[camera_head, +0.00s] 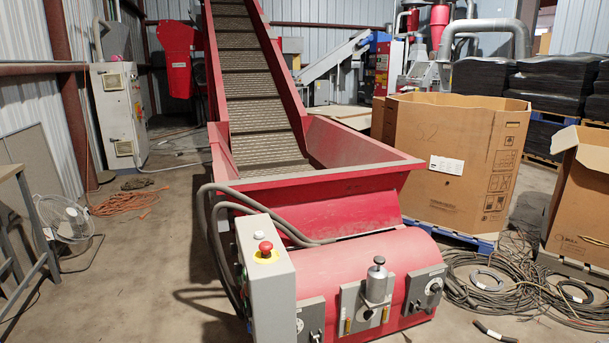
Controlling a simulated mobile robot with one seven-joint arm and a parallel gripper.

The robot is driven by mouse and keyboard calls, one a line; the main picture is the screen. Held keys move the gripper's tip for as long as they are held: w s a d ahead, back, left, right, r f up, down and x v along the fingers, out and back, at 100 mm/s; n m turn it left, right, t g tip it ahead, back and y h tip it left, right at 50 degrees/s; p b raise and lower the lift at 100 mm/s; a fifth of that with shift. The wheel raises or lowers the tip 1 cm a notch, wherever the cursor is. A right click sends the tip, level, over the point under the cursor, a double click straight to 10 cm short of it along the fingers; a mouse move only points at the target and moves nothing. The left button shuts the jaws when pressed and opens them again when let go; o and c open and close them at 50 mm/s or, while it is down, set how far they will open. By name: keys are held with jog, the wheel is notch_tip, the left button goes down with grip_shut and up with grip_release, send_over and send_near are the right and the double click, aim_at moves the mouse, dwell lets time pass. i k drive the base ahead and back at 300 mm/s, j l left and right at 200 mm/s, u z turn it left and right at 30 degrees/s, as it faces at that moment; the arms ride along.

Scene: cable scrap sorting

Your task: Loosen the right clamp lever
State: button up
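A grey plate (424,291) is mounted at the right end of the red rounded housing at the front of the conveyor. It carries a small dark-and-silver fitting (434,287), which looks like the right clamp lever. It is too small to tell whether it is tight or loose. A similar plate with a fitting (311,322) is at the left end, partly cut by the frame's bottom edge. Between them is a plate with a silver cylinder and dark knob (377,272). My gripper is not in view.
A grey control box (268,290) with a red emergency button (265,247) stands left of the housing. A red hopper (320,200) rises behind. Coiled cables (490,280) lie on the floor at right, near large cardboard boxes (450,160).

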aim_at(428, 310)
jog(key=i+l+u, duration=0.15)
jog(key=l, duration=0.2)
jog(key=i+l+u, duration=0.15)
jog(key=l, duration=0.2)
jog(key=l+u, duration=0.15)
jog(key=l, duration=0.2)
jog(key=i+l+u, duration=0.15)
jog(key=l, duration=0.25)
jog(key=z, duration=1.1)
